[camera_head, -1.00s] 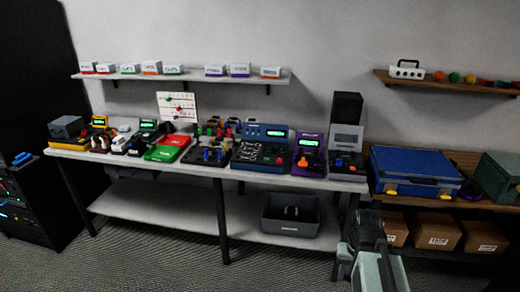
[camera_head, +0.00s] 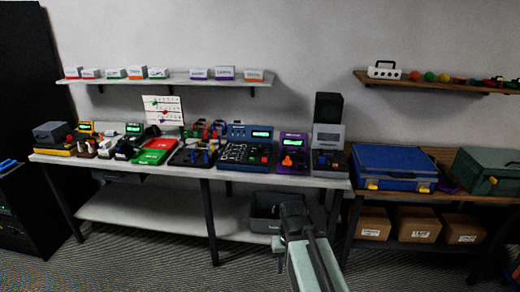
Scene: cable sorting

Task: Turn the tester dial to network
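Several testers with lit green screens stand on the white bench. The largest is a blue unit (camera_head: 245,152) with a patterned panel and a red part. To its right is a purple unit (camera_head: 292,152) with an orange knob-like part (camera_head: 287,161). Smaller yellow (camera_head: 87,129) and green-screened (camera_head: 134,129) units stand at the left. Which one is the tester with the dial, and any dial setting, are too small to tell. My gripper (camera_head: 284,212) is low in front of the bench, below the blue and purple units and touching neither. Its fingers are too dark to read.
A dark grey bin (camera_head: 262,212) on the lower shelf is partly behind my gripper. The white bench edge (camera_head: 190,175) lies above it. A blue case (camera_head: 395,165) and a green case (camera_head: 488,172) rest on the wooden bench at right. Open carpet lies in front.

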